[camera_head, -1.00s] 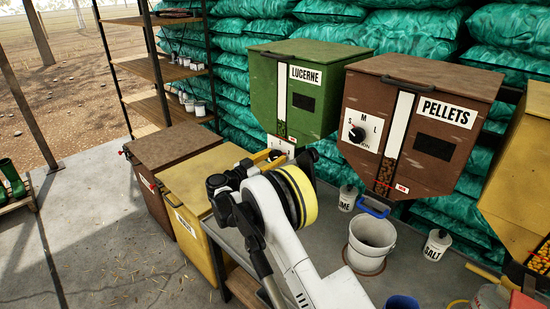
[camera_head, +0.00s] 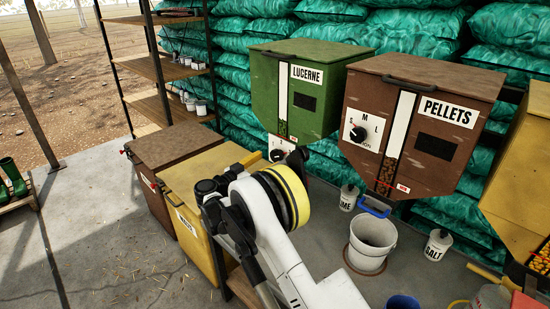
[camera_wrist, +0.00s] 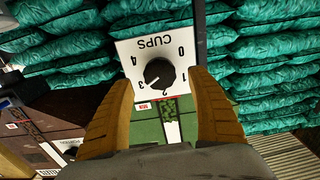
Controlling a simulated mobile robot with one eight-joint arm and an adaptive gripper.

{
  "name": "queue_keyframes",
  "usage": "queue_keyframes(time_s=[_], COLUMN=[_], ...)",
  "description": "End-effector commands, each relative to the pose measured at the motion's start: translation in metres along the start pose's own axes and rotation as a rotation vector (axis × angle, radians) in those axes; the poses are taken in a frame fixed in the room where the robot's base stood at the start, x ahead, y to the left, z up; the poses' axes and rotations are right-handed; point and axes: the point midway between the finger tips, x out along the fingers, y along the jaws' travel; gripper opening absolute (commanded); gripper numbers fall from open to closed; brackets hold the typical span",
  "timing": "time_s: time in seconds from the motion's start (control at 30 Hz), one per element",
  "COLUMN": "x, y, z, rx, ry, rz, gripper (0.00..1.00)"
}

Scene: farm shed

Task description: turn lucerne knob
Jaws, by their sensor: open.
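The lucerne hopper (camera_head: 275,98) is a green box with a LUCERNE label and a feed window. Its white dial plate with a black knob (camera_head: 277,155) shows low on its front, partly behind my arm. In the wrist view the black lucerne knob (camera_wrist: 160,73) sits on an upside-down plate marked CUPS, 0 to 4. Its white mark points to the lower left, near the 3. My gripper (camera_wrist: 162,79) is open, with one tan finger to each side of the knob in the picture. Neither finger visibly touches it. My arm hides the fingers in the head view.
A brown PELLETS hopper (camera_head: 415,125) with its own dial hangs close on the right. Yellow and brown bins are at left. Teal sacks (camera_head: 235,60) fill the back.

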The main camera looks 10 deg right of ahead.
Motion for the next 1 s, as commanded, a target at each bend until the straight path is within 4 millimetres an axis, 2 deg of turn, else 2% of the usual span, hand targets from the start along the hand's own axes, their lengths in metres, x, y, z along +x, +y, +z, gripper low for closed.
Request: queue_keyframes(time_s=[0.03,0.2,0.4,0.8,1.0], x=[-0.013,-0.049,-0.072,-0.075,-0.059], y=[-0.001,-0.001,0.0,0.001,0.016], z=[0.0,0.0,0.0,-0.001,-0.024], rx=[0.0,0.0,0.0,-0.003,-0.077], ry=[0.0,0.0,0.0,-0.002,-0.091], rz=[-0.004,-0.003,-0.001,0.0,-0.003], gripper=[0.68,0.68,0.68,0.68,0.68])
